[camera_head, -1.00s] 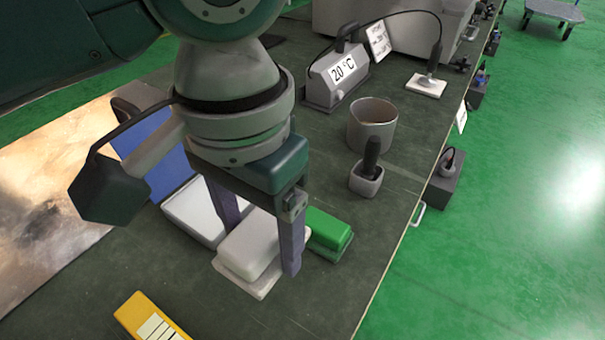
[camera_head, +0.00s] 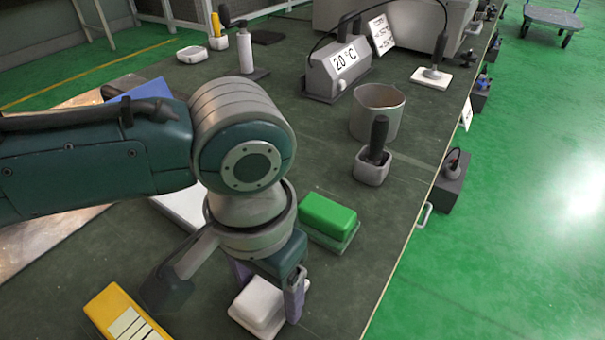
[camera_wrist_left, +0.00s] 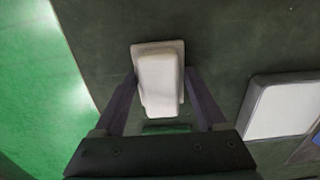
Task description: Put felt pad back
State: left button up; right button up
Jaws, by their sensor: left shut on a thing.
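A white block on a flat pale base, which looks like the felt pad (camera_head: 259,301), is between the fingers of my left gripper (camera_head: 268,293) at the bottom of the head view. My left gripper is shut on it, pointing down, with one finger on each side. The left wrist view shows the pad (camera_wrist_left: 160,83) lengthwise between the two fingers (camera_wrist_left: 160,74). I cannot tell whether its base touches the table. My right gripper is not in view.
A green block on a grey base (camera_head: 328,216) lies behind the pad. A white tray (camera_head: 183,205) is partly hidden by my arm. A yellow object (camera_head: 118,310) lies front left. A dark-handled tool stands in a small pot (camera_head: 371,169) near a metal beaker (camera_head: 377,112). The right table edge is close.

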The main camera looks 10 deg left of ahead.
aim_at(267, 285)
pick_arm(q)
jog(key=shift+f, duration=0.1)
jog(key=o, duration=1.2)
jog(key=shift+o, duration=0.2)
notch_tip(267, 285, up, 12)
jog(key=p, duration=0.6)
jog(key=s+d+t+h, duration=0.1)
jog(key=s+d+h, duration=0.2)
jog(key=s+d, duration=0.2)
jog(key=s+a+n+t+y, duration=0.1)
jog(key=s+a, duration=0.2)
jog(key=a, duration=0.4)
jog(key=s+a+r+n+t+y, duration=0.1)
jog(key=s+a, duration=0.3)
jog(key=a, duration=0.3)
jog(key=shift+a+r+t+y, duration=0.2)
jog(key=shift+t+y, duration=0.1)
jog(key=shift+y, duration=0.1)
